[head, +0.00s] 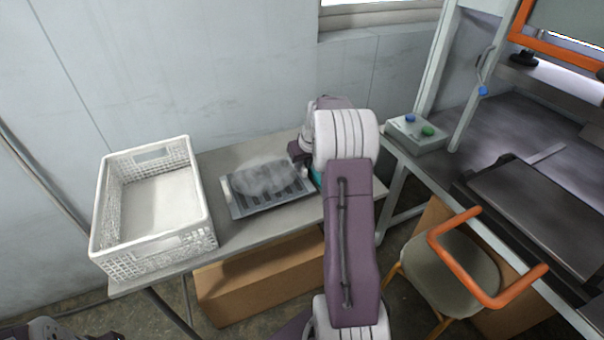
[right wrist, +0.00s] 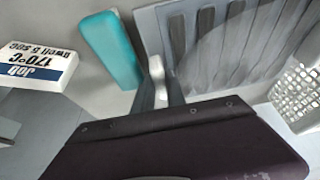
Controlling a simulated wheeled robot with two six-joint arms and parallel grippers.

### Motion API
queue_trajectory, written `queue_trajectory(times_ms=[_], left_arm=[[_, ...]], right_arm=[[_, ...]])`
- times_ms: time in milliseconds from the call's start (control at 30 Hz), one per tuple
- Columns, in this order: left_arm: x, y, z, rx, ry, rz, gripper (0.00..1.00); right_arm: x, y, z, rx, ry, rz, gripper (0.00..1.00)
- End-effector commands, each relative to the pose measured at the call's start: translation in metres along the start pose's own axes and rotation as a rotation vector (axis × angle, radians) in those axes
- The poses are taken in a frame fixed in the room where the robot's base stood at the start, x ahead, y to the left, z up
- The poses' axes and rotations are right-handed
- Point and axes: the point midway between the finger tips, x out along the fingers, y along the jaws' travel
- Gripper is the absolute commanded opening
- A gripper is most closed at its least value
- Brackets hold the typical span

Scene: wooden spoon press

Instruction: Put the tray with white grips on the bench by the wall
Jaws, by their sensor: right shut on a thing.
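The grey slotted tray (head: 262,205) lies on the bench by the wall (head: 243,233), right of the white crate. A hazy grey mass (head: 265,177) covers its far part. My right gripper (right wrist: 158,80) is shut on a white grip (right wrist: 156,66) at the edge of the tray (right wrist: 200,45) in the right wrist view. In the head view my right arm reaches to the tray's right end and hides most of that gripper. My left gripper is not visible; only dark parts of mine show at the bottom left corner.
The white crate (head: 204,215) fills the bench's left end. A teal block (right wrist: 110,47) and a white job sign (right wrist: 38,66) stand beside the tray. A button box (head: 416,134) sits on the right-hand table. A carton (head: 260,279) is under the bench.

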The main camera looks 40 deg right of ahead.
Motion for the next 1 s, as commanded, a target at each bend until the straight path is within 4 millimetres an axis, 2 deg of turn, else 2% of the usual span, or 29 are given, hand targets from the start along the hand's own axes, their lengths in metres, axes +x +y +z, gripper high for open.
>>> queue_trajectory(times_ms=[100, 167, 500, 533, 567, 833, 933, 1000], left_arm=[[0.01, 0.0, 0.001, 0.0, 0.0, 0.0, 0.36], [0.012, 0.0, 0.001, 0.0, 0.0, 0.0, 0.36], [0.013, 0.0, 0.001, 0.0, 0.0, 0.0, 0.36], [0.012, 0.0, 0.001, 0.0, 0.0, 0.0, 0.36], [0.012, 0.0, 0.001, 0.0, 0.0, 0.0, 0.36], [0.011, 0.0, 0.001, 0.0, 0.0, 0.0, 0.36], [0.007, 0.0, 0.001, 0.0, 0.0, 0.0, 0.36], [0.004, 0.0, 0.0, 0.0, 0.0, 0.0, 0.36]], right_arm=[[0.024, 0.0, 0.011, 0.003, -0.004, -0.001, 0.0], [0.031, 0.0, 0.014, 0.001, -0.002, -0.001, 0.0], [0.034, 0.001, 0.015, 0.001, 0.0, 0.0, 0.0], [0.034, 0.001, 0.015, 0.0, -0.001, 0.0, 0.22], [0.033, 0.001, 0.015, 0.0, -0.001, 0.0, 0.25], [0.032, 0.001, 0.014, 0.0, -0.001, 0.0, 0.25], [0.022, 0.001, 0.012, 0.0, 0.0, 0.001, 0.25], [0.006, 0.001, 0.012, 0.0, 0.002, 0.001, 0.25]])
